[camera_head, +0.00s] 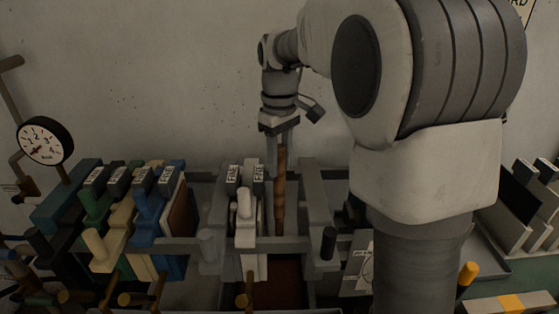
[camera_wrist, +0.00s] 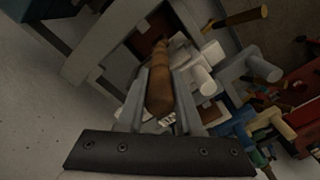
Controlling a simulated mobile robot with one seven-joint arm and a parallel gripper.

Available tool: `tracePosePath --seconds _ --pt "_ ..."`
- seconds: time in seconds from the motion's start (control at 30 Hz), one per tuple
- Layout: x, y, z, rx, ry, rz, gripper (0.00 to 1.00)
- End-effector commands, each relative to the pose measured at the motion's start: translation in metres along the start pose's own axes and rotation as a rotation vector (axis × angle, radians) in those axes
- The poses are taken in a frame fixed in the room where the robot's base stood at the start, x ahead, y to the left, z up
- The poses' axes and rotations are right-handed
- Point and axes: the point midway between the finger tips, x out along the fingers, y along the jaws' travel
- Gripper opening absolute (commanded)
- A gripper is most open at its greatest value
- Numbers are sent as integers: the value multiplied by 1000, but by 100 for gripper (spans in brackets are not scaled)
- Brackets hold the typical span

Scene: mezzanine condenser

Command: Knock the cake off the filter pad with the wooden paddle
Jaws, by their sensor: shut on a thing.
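My gripper (camera_head: 279,158) points down over the middle of the press and is shut on the brown wooden paddle (camera_head: 280,205). In the wrist view, the paddle's rounded handle (camera_wrist: 160,92) lies between the two grey fingers (camera_wrist: 163,78). The paddle hangs nearly upright beside the white labelled filter plates (camera_head: 246,232), in a gap between them and a grey frame. Its lower end is hidden. A dark brown surface (camera_head: 278,288) shows below the gap; I cannot tell whether it is cake. A filter pad cannot be clearly made out.
Blue (camera_head: 150,215), cream and green plates stand at the left, with a brown panel (camera_head: 182,215) on the blue one. A pressure gauge (camera_head: 44,141) stands further left. A grey rail (camera_head: 180,243) crosses in front. White panels (camera_head: 520,215) stand at the right.

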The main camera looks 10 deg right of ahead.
Motion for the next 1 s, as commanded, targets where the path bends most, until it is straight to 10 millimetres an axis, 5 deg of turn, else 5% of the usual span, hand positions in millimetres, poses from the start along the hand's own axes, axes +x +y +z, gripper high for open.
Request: tracePosePath --seconds 0.63,1.0 --pt "-2 -22 -22 -3 0 0 0" --pt "0 -17 -18 1 1 1 0"
